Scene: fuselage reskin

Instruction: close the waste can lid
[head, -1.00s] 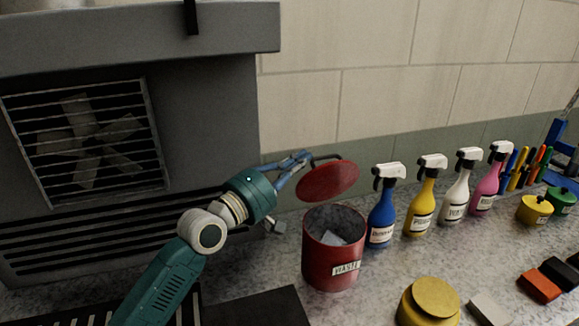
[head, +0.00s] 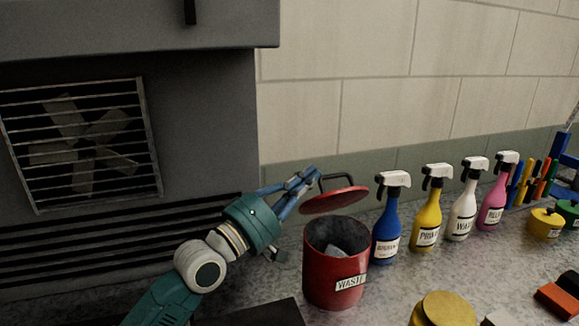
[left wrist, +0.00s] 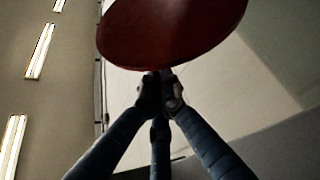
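The red waste can (head: 335,285) stands upright on the speckled counter, its top open and some pale scraps inside. Its round red lid (head: 335,201) is in the air just above the can's rim, slightly tilted, with a dark handle on top. My left gripper (head: 314,178) is shut on the lid's handle from the left. In the left wrist view the fingers (left wrist: 160,92) meet at the handle, and the lid (left wrist: 170,30) fills the top. My right gripper is in neither view.
Spray bottles, blue (head: 388,225), yellow (head: 431,212), white (head: 462,208) and pink (head: 493,202), stand in a row right of the can. A yellow round container (head: 443,310) is in front. A grey unit with a fan grille (head: 80,145) stands at the left.

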